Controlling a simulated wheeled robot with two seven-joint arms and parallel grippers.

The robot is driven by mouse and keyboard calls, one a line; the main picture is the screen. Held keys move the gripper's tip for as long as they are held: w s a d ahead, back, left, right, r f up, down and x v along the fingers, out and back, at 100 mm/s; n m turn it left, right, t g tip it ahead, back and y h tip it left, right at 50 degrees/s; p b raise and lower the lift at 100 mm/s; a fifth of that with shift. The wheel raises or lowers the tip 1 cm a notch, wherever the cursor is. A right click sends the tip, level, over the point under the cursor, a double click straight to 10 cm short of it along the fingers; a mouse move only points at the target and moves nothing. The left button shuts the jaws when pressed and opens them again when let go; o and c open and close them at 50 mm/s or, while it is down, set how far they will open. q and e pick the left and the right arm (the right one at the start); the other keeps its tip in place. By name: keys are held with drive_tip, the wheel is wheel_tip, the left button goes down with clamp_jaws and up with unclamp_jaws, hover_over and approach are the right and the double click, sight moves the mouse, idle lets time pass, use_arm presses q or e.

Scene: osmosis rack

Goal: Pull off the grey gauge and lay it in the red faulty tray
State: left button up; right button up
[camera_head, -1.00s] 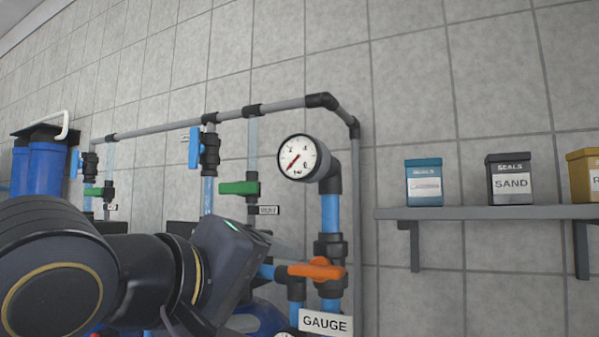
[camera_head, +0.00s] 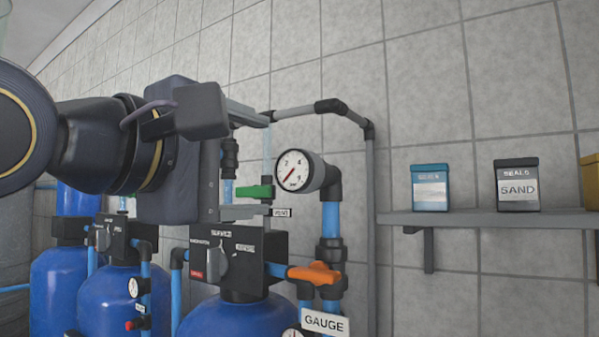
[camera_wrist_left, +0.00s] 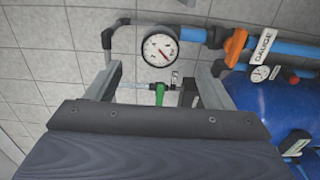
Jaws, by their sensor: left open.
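The large gauge (camera_head: 294,171) has a white face, a red needle and a grey case. It sits on a black elbow at the top of a blue pipe. My left gripper (camera_head: 266,165) is open and level with the gauge, just left of it, one finger higher and one lower. In the left wrist view the gauge (camera_wrist_left: 160,47) shows beyond the gap between the open fingertips (camera_wrist_left: 157,84), with nothing held. The red faulty tray is not in view. My right gripper is not in view.
A green valve handle (camera_head: 255,192) lies behind the fingers. An orange valve handle (camera_head: 315,273) and a GAUGE label (camera_head: 324,322) are below the gauge. Blue tanks (camera_head: 240,315) stand lower left. A grey shelf (camera_head: 480,219) with seal boxes is at right.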

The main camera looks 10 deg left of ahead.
sight(291, 170)
use_arm(q)
drive_tip(key=x, duration=0.7)
drive_tip(key=shift+p, duration=0.4)
drive_tip(key=shift+x, duration=0.85)
drive_tip(key=shift+p, duration=0.45)
drive_tip(key=c, duration=1.3)
drive_tip(key=shift+s+a, duration=0.1)
drive_tip(key=shift+s, duration=0.05)
drive_tip(key=shift+b+v, duration=0.3)
drive_tip(key=shift+v, duration=2.55)
